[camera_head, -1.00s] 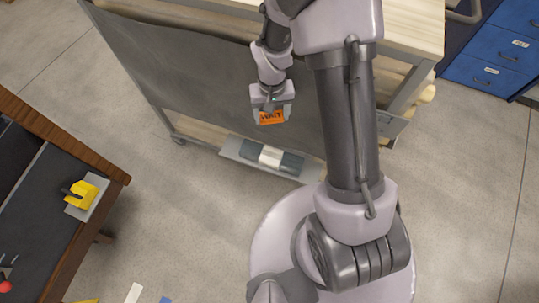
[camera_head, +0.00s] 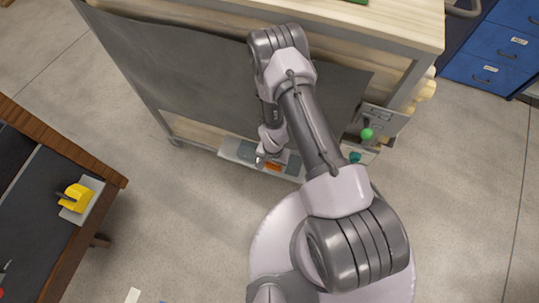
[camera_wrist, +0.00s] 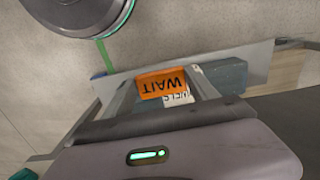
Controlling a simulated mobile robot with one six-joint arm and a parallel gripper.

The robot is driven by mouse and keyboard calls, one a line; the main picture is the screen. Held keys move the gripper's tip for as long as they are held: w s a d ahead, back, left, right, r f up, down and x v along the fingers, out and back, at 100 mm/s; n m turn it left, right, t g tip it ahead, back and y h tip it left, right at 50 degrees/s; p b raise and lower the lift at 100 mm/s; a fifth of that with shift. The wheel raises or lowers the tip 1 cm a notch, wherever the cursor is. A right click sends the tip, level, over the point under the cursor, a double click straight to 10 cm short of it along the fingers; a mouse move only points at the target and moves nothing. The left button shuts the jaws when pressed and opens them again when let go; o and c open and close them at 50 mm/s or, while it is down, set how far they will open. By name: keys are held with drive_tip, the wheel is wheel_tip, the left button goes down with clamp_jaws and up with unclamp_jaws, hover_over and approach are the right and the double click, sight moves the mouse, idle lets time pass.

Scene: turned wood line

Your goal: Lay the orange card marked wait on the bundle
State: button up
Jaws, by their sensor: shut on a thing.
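The orange card marked WAIT (camera_wrist: 163,84) is between the fingers of my gripper (camera_wrist: 165,92), which is shut on it. In the head view the card (camera_head: 273,166) shows as a small orange patch beside my gripper (camera_head: 268,157). The blue-grey bundle (camera_wrist: 227,76) lies behind and below the card in the wrist view, with a white label ending in "ELS" (camera_wrist: 178,100) partly visible. In the head view the bundle (camera_head: 248,154) is largely hidden by my arm. I cannot tell whether the card touches it.
The bundle lies on a low grey shelf (camera_head: 229,150) at the foot of a wooden-topped bench (camera_head: 405,22) with a dark hanging sheet (camera_head: 190,75). A side table with a yellow object (camera_head: 76,197) stands left. Blue drawers (camera_head: 500,50) stand at the right. The floor between is clear.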

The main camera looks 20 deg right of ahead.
drive_tip(key=w, duration=0.2)
drive_tip(key=w+b, duration=0.1)
drive_tip(key=w, duration=0.3)
drive_tip(key=shift+w+d+f+b, duration=0.25)
drive_tip(key=shift+d+f+b, duration=0.05)
drive_tip(key=shift+f, duration=0.1)
drive_tip(key=shift+w+f, duration=0.1)
drive_tip(key=shift+f, duration=0.25)
drive_tip(key=shift+f+b, duration=1.1)
drive_tip(key=shift+f, duration=0.4)
drive_tip(key=o, duration=1.3)
drive_tip(key=shift+r, duration=0.1)
wheel_tip(320, 180, up, 12)
drive_tip(key=p, duration=0.5)
drive_tip(key=shift+r+p, duration=0.15)
drive_tip(key=shift+p, duration=0.15)
